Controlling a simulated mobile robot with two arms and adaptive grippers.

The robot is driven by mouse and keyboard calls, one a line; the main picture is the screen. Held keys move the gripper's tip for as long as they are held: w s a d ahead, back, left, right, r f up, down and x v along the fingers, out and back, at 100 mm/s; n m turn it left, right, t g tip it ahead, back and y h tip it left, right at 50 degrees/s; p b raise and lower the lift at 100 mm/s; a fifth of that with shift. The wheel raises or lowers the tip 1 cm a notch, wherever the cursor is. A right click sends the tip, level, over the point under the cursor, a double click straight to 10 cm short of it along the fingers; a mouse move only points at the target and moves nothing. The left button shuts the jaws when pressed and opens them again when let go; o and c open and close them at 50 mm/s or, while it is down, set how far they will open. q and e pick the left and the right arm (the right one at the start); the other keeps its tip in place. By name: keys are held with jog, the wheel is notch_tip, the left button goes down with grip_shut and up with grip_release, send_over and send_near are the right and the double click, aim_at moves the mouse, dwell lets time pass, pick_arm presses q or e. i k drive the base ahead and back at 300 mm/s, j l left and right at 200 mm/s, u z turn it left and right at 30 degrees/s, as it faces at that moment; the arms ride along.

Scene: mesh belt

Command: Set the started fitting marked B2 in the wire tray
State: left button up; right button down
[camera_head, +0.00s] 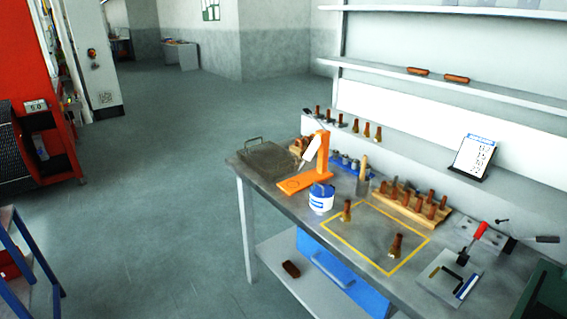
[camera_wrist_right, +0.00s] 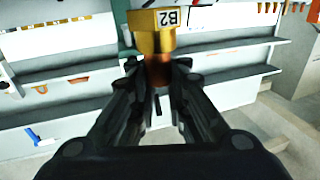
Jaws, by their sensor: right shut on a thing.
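The fitting marked B2 (camera_wrist_right: 155,35) is in the right wrist view, with a brass-coloured head and a copper-brown part below. Its B2 label reads upside down. My right gripper (camera_wrist_right: 158,72) is shut on the copper-brown part, and the brass head stands out beyond the fingertips. The wire tray (camera_head: 268,160) is a dark mesh tray with a raised handle at the far left end of the bench in the head view. It looks empty. Neither gripper shows in the head view, so the held fitting's distance from the tray cannot be told. My left gripper is not in view.
An orange stand (camera_head: 308,174) is right of the tray, with a blue-and-white tub (camera_head: 321,199) in front. Two fittings (camera_head: 395,246) (camera_head: 347,211) stand in the yellow-outlined area. A wooden rack (camera_head: 408,208) holds several more. A shelf (camera_head: 440,85) runs above the bench.

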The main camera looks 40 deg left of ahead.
aim_at(269, 155)
jog(key=i+j+z, duration=0.1)
jog(key=i+j, duration=0.15)
jog(key=j, duration=0.7)
jog(key=i+j+z, duration=0.1)
jog(key=j, duration=0.85)
jog(key=i+j+z, duration=0.1)
jog(key=i+j, duration=0.2)
jog(key=j, duration=0.65)
jog(key=i+j+z, duration=0.1)
jog(key=j, duration=0.9)
jog(key=i+j+z, duration=0.1)
jog(key=j, duration=0.9)
jog(key=i+j+z, duration=0.1)
jog(key=j, duration=0.9)
